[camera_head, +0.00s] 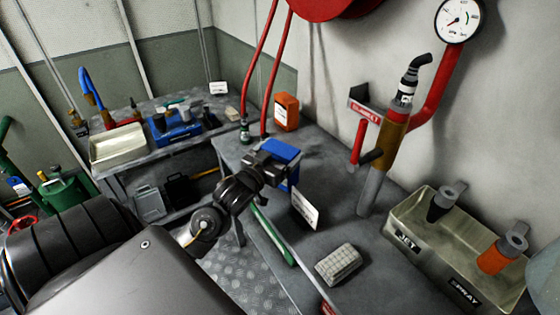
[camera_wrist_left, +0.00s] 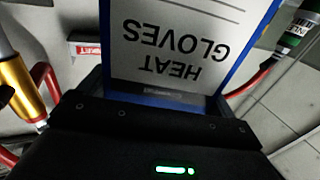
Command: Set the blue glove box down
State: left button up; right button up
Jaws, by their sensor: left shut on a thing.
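I cannot tell whether the box touches the bench top. My right gripper is not in view.
An orange container (camera_head: 286,111) stands behind the box, beside red hoses. A white card (camera_head: 305,208) is at the bench edge. A light grey block (camera_head: 338,264) and a tray (camera_head: 462,267) with nozzles lie to the right. Bare bench top lies between.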

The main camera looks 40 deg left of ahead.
pick_arm(q)
jog(key=shift+f, duration=1.5)
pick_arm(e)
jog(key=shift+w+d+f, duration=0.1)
pick_arm(q)
jog(key=shift+f, duration=0.15)
jog(key=o, duration=0.8)
jog(key=s, duration=0.4)
jog(key=s+b, duration=0.1)
jog(key=s, duration=0.3)
jog(key=s+d, duration=0.1)
jog(key=s, duration=0.3)
jog(key=shift+d+b, duration=0.1)
jog(key=shift+b, duration=0.25)
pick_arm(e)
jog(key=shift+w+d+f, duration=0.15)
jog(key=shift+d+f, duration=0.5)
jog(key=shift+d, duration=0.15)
